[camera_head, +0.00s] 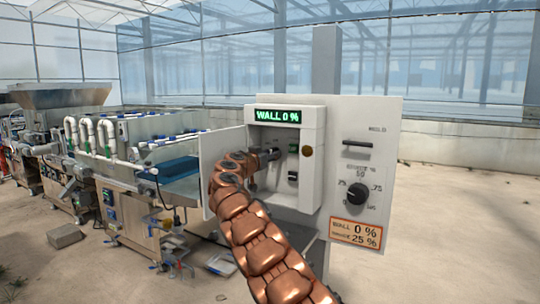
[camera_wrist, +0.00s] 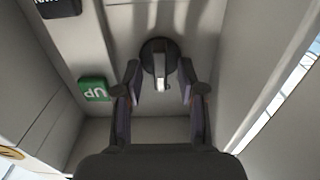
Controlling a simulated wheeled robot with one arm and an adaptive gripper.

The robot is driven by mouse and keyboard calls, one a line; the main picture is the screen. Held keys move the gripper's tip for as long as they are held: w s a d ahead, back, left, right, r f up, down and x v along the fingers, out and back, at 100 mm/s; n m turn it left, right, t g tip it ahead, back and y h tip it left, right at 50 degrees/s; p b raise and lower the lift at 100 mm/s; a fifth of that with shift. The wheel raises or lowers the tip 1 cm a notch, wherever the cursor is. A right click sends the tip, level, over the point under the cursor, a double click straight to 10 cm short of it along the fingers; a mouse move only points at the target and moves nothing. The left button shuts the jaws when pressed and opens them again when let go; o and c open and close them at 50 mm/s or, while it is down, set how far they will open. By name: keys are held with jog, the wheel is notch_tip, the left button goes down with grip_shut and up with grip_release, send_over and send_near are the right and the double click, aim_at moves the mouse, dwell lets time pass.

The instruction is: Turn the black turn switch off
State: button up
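In the wrist view a round black turn switch (camera_wrist: 148,50) with a pale-faced grip sits on the wall of a light grey box. My gripper (camera_wrist: 161,76) is open, with one dark finger on each side of the switch's grip. Gaps show between the fingers and the grip. In the head view my gripper (camera_head: 268,155) reaches into the open box (camera_head: 312,140) under a display reading "WALL 0 %". The switch is hidden there behind my gripper and arm.
A green UP button (camera_wrist: 95,90) and a black button (camera_wrist: 58,7) are beside the switch. The box's open door (camera_head: 218,150) stands left of my arm. A panel to the right carries a black dial (camera_head: 358,194) and a dark handle (camera_head: 357,147). Seeder machinery (camera_head: 125,200) stands left.

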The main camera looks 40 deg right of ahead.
jog(key=shift+c, duration=0.2)
grip_shut()
jog(key=shift+f+b, duration=0.1)
jog(key=shift+b, duration=0.35)
jog(key=n+b, duration=0.2)
jog(key=n, duration=0.4)
jog(key=n+b, duration=0.2)
jog(key=n, duration=0.3)
jog(key=shift+w+a+n, duration=0.1)
jog(key=shift+w+n, duration=0.1)
jog(key=shift+n, duration=0.2)
dwell(0.5)
